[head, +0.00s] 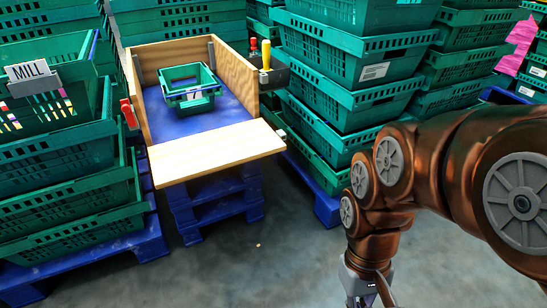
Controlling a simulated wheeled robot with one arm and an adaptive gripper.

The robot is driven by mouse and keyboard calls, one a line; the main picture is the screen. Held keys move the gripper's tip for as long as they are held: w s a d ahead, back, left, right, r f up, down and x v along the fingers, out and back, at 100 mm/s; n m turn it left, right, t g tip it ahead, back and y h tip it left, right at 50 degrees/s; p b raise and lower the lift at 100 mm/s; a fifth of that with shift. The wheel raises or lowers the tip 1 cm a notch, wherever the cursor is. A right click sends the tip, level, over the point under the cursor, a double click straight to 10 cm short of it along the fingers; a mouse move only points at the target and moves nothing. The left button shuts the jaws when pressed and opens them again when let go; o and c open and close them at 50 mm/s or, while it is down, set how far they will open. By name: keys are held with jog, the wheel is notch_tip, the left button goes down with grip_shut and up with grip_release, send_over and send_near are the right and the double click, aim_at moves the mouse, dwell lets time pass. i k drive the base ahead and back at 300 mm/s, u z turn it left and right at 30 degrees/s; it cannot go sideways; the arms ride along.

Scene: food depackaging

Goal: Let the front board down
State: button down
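The pale wooden front board (215,152) is at the near end of a wooden-sided box with a blue floor (205,125). It lies folded down and outward. Its far edge is level with the box floor and its inner face shows. The near end of the box is open. A red clip or handle (129,114) is at the left side wall, and a grey metal fitting is near the right one. My gripper (366,290) hangs at the bottom edge, right of the board and apart from it. Its fingertips are cut off, so its opening is hidden.
A small green crate (190,90) stands inside the box. Tools with red and yellow handles (265,55) sit in a holder at right. Stacks of green crates flank the box; the left one bears a MILL sign (28,70). Bare grey floor (270,250) lies in front.

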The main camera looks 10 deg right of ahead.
aim_at(179, 160)
jog(key=u, duration=2.9)
jog(key=i, duration=0.7)
jog(key=z, duration=2.1)
